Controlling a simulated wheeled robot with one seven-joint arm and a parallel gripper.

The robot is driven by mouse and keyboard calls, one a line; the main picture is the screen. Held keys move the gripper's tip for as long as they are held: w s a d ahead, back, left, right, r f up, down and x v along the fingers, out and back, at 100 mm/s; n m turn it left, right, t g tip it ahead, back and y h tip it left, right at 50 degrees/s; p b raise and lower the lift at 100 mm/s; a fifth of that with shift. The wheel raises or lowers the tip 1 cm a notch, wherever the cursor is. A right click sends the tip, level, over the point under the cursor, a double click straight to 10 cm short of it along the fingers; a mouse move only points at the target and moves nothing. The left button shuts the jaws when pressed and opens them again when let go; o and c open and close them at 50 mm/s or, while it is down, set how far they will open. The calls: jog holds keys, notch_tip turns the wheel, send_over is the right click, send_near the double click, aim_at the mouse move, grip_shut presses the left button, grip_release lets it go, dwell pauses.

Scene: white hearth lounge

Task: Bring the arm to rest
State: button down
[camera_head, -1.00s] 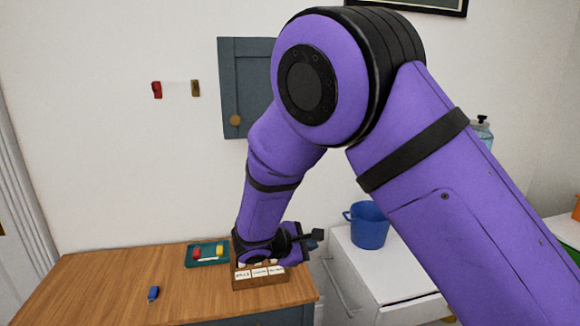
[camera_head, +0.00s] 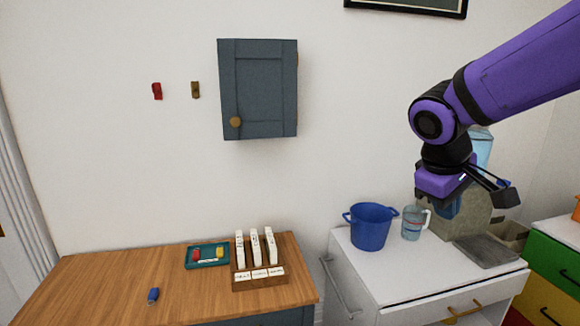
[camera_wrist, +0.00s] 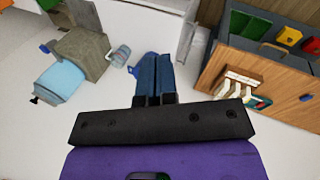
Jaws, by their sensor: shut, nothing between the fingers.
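My purple arm reaches in from the upper right in the head view. My gripper (camera_head: 447,210) hangs in front of the beige block of the water dispenser, above the white cabinet. In the wrist view its two blue fingers (camera_wrist: 153,72) lie side by side, shut with nothing between them. The fingertips are partly hidden in the head view. The gripper appears apart from everything around it.
A blue bucket (camera_head: 370,228) and a clear measuring jug (camera_head: 412,223) stand on the white cabinet (camera_head: 400,275), left of my gripper. The wooden desk (camera_head: 95,285) holds a rack of white pieces (camera_head: 262,283), a teal tray (camera_head: 207,262) and a blue item (camera_head: 153,295). A grey wall cupboard (camera_head: 262,90) hangs above.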

jog(key=s+d+r+m+t+y, duration=0.1)
jog(key=s+r+m, duration=0.1)
jog(key=s, duration=0.5)
jog(key=s+d+r+m+t+y, duration=0.2)
jog(key=s+m, duration=0.1)
jog(key=s, duration=0.5)
jog(key=shift+s+r+m+y, duration=0.2)
jog(key=shift+r+m+y, duration=0.05)
jog(key=shift+m+y, duration=0.05)
jog(key=shift+d, duration=0.1)
